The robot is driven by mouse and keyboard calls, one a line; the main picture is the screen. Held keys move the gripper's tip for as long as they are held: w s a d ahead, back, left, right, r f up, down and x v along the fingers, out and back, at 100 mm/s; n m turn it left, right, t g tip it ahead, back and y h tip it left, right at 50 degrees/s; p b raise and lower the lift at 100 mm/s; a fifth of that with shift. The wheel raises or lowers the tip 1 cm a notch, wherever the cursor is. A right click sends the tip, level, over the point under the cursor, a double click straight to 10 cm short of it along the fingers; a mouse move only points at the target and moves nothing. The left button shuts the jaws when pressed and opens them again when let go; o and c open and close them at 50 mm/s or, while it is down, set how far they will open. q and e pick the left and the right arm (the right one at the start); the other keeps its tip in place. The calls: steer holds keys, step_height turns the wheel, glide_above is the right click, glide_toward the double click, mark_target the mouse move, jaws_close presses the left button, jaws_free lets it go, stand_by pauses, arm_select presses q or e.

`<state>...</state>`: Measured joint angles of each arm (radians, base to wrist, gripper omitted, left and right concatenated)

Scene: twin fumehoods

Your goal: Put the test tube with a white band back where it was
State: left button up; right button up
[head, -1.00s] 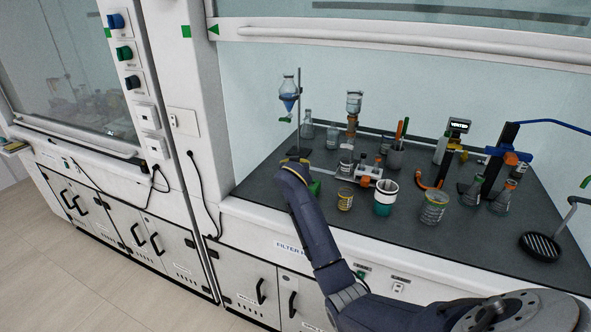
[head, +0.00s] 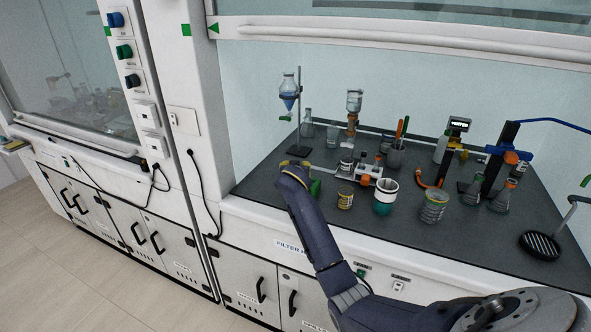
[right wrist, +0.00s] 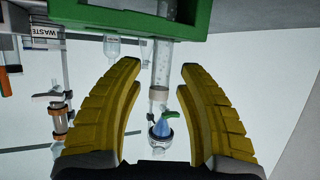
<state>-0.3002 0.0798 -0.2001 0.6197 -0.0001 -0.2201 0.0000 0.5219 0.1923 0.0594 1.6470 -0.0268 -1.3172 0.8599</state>
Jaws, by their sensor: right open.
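In the right wrist view, which is upside down, a clear test tube with a white band (right wrist: 159,95) stands in a green rack (right wrist: 130,37). My right gripper (right wrist: 159,66) is open, with its yellow fingers on either side of the tube and a gap showing at each side. In the head view the right gripper (head: 295,165) is low over the worktop at the left front. It partly hides the green rack (head: 316,187), and I cannot make out the tube there. My left gripper is not in view.
A stand with a blue-filled funnel (head: 288,92) is behind the gripper. Right of the rack are a yellow-marked beaker (head: 345,198), a green-and-white cup (head: 384,197) and a glass beaker (head: 433,207). A black round mesh (head: 540,245) lies at the right front.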

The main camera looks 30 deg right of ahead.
steer(key=shift+r, duration=0.2)
steer(key=v, duration=1.2)
steer(key=shift+f, duration=0.1)
